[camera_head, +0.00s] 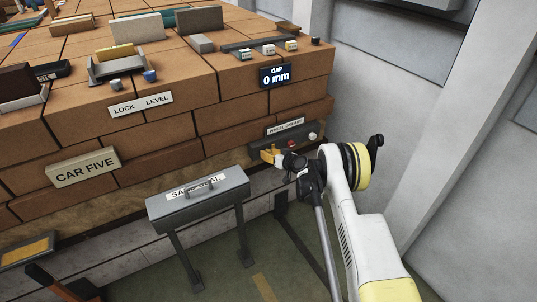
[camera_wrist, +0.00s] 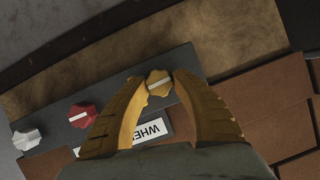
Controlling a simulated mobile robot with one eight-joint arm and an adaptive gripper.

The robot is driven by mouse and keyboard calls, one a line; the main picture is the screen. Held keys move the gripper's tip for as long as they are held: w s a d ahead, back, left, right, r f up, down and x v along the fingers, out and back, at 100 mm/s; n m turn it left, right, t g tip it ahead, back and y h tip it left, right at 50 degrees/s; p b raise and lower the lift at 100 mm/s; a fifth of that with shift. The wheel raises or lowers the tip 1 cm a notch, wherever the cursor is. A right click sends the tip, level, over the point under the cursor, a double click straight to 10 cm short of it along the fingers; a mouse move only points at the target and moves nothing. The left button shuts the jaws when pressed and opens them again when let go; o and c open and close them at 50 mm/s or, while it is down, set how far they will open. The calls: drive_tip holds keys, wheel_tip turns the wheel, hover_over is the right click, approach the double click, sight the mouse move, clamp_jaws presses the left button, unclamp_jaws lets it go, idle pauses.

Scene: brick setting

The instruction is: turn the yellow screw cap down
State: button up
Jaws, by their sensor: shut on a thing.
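The yellow screw cap (camera_wrist: 159,86) is a lobed knob with a white line across its face, on a dark grey panel (camera_wrist: 52,138). In the wrist view, my gripper (camera_wrist: 159,77) has its two ochre fingers closed around it, one tip on each side. The white line lies roughly along the panel's length. In the head view, my gripper (camera_head: 270,155) is at the left end of the panel, low on the brick stack, and hides the yellow cap. How far the cap is screwed down cannot be told.
A red cap (camera_wrist: 83,116) and a white cap (camera_wrist: 27,139) sit in a row beside the yellow one. A label (camera_wrist: 150,132) is partly covered by a finger. A grey box on legs (camera_head: 200,199) stands left of my arm.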

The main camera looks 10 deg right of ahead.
drive_tip(key=o, duration=1.2)
drive_tip(key=v, duration=1.2)
drive_tip(key=shift+r, duration=0.1)
